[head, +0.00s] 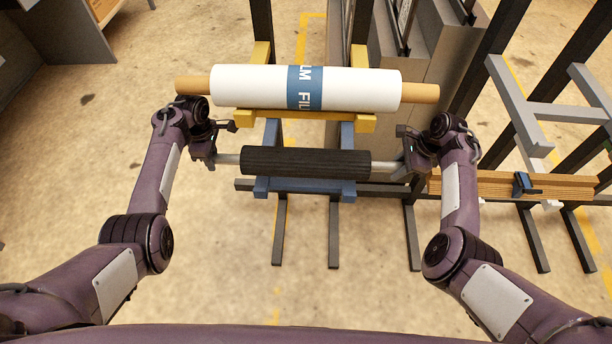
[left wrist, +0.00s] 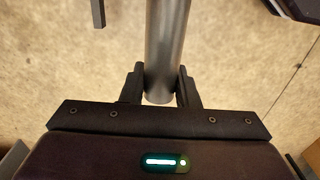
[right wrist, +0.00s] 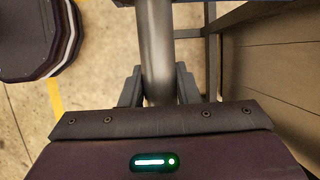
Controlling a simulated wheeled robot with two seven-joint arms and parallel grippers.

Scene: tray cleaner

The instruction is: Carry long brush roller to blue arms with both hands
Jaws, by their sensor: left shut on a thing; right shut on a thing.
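The long brush roller (head: 305,162) is a black cylinder with a grey metal shaft out of each end. It lies level, left to right, in the middle of the head view. My left gripper (head: 220,158) is shut on the left shaft end, which shows between its fingers in the left wrist view (left wrist: 166,50). My right gripper (head: 401,166) is shut on the right shaft end, also seen in the right wrist view (right wrist: 156,60). The blue arms (head: 304,187) show just below and behind the roller in the head view. Whether the roller touches them I cannot tell.
A white film roll (head: 250,88) with a blue label and tan core lies on yellow arms (head: 350,122) above the roller. Dark rack posts stand behind. At right are a grey frame (head: 560,112) and a wooden beam (head: 480,184). The floor at left is clear.

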